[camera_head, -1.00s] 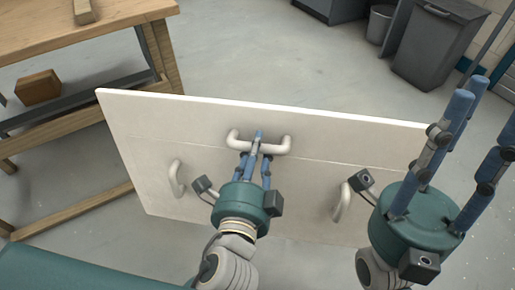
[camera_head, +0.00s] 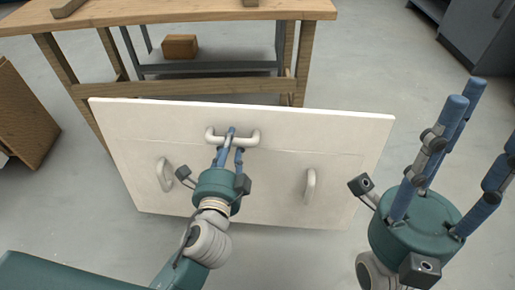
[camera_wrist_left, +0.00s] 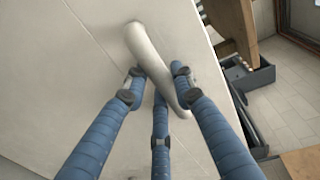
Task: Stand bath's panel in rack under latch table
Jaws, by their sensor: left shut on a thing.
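The bath's panel (camera_head: 260,185) is a large white board with a handle at the top middle and one at each side. My left gripper (camera_head: 230,135) is shut on the top handle (camera_head: 250,138) and holds the panel before me, tilted. The left wrist view shows the blue fingers around the handle (camera_wrist_left: 150,55). The latch table (camera_head: 190,14) is wooden and stands beyond the panel. Under it is a grey rack (camera_head: 210,67); its lower part is hidden by the panel. My right gripper (camera_head: 465,165) is open and empty at the right.
A brown box (camera_head: 180,47) sits under the table. A wooden piece (camera_head: 20,115) stands at the left. A dark cabinet (camera_head: 480,35) is at the top right. The floor (camera_head: 375,70) right of the table is clear.

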